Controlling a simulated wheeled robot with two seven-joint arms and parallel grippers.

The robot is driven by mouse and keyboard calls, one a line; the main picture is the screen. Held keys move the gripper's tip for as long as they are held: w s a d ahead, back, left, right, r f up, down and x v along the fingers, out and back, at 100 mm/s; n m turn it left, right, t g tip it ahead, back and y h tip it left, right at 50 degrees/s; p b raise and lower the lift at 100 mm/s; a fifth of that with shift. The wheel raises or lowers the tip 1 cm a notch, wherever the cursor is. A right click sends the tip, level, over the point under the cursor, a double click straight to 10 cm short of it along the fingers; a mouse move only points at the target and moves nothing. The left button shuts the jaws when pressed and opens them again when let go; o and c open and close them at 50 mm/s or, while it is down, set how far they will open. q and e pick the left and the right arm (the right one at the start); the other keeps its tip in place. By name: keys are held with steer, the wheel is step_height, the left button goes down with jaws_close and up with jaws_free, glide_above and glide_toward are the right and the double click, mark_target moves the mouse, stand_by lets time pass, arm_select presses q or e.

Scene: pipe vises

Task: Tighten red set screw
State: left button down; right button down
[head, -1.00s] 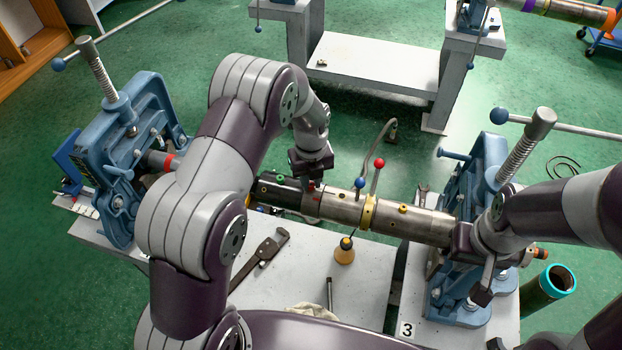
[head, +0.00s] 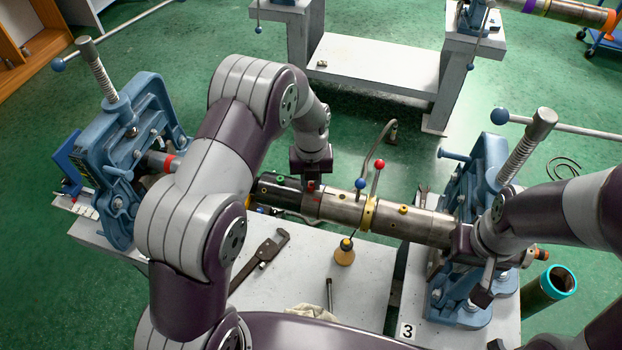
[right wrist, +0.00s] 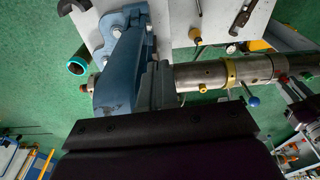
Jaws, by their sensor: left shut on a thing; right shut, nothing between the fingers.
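The red set screw (head: 311,185) sits on top of the steel pipe (head: 340,207), near the dark collar on its left part. My left gripper (head: 311,180) points down from above and is shut on the red set screw, hiding most of it. My right gripper (head: 470,252) is shut and empty at the right end of the pipe, close to the right blue vise (head: 485,180); whether it touches the pipe is unclear. The pipe also shows in the right wrist view (right wrist: 205,76), beyond my dark gripper body.
A yellow ring (head: 369,213) with red-knobbed and blue-knobbed levers stands on the pipe right of the screw. The left blue vise (head: 125,155) is at the other end. A pipe wrench (head: 262,258) and a yellow-based tool (head: 344,254) are on the bench.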

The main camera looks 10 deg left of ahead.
mark_target(311, 185)
arm_select(q)
steer(key=c, duration=1.2)
jaws_free()
steer(key=shift+w+r, duration=0.15)
steer(key=shift+r, duration=0.05)
steer(key=shift+o, duration=0.9)
steer(key=shift+f, duration=0.1)
step_height(311, 185, up, 13)
steer(key=b, duration=0.1)
steer(key=shift+f, duration=0.15)
